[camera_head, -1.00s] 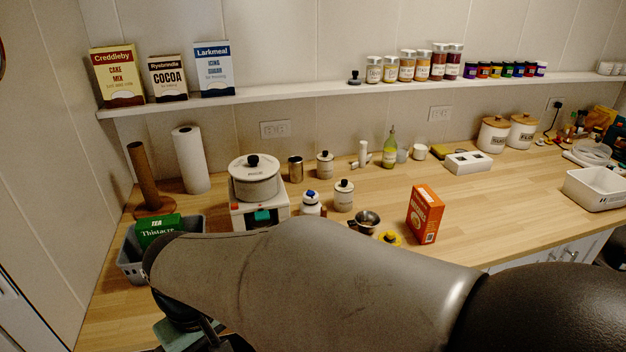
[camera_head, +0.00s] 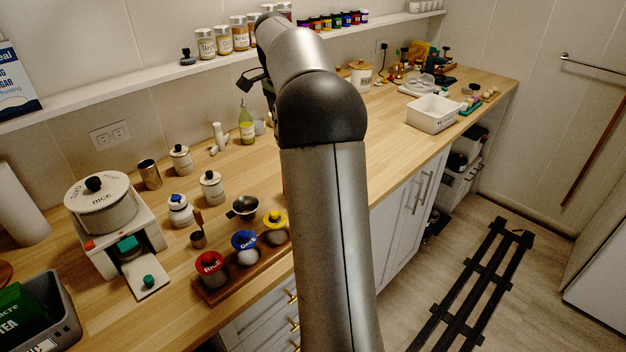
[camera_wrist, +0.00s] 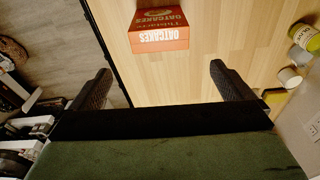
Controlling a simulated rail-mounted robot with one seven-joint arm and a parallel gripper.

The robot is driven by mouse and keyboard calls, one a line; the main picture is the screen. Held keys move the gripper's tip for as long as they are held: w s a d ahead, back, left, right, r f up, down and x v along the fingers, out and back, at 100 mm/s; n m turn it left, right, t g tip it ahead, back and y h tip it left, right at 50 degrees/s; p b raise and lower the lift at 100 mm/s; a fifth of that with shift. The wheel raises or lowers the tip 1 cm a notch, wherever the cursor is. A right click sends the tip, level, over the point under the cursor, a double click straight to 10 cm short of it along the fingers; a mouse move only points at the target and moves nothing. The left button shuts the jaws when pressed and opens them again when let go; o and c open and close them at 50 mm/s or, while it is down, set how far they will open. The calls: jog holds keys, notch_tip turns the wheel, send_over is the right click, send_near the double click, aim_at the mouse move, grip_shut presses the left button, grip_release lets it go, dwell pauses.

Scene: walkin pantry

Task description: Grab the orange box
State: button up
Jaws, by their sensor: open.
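The orange box (camera_wrist: 160,28), lettered OATCAKES, stands on the wooden counter in the wrist view, at the top middle. In the head view it is hidden behind my arm. My gripper (camera_wrist: 160,80) is open, with its two dark fingers apart and nothing between them. The box lies ahead of the fingertips, roughly in line with the gap, and apart from them.
A green bottle (camera_head: 246,124) and small jars stand behind on the counter. A wooden rack (camera_head: 215,290) with red, blue and yellow-topped items is left of my arm. A white bin (camera_head: 433,113) is at right. The counter's front edge (camera_wrist: 108,55) runs beside the box.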

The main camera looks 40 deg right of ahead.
jog(key=f, duration=0.3)
jog(key=d+f, duration=0.1)
jog(key=f, duration=0.6)
jog(key=shift+d+f+p, duration=0.15)
jog(key=shift+p, duration=0.25)
jog(key=shift+s+d+f+p, duration=0.15)
jog(key=shift+f+p, duration=0.1)
jog(key=shift+f, duration=0.65)
jog(key=shift+w+d+f+p, duration=0.1)
jog(key=shift+d+f+p, duration=0.15)
jog(key=shift+f, duration=0.6)
jog(key=shift+s+d+f+p, duration=0.1)
jog(key=shift+f+p, duration=0.15)
jog(key=shift+f, duration=0.65)
jog(key=c, duration=0.8)
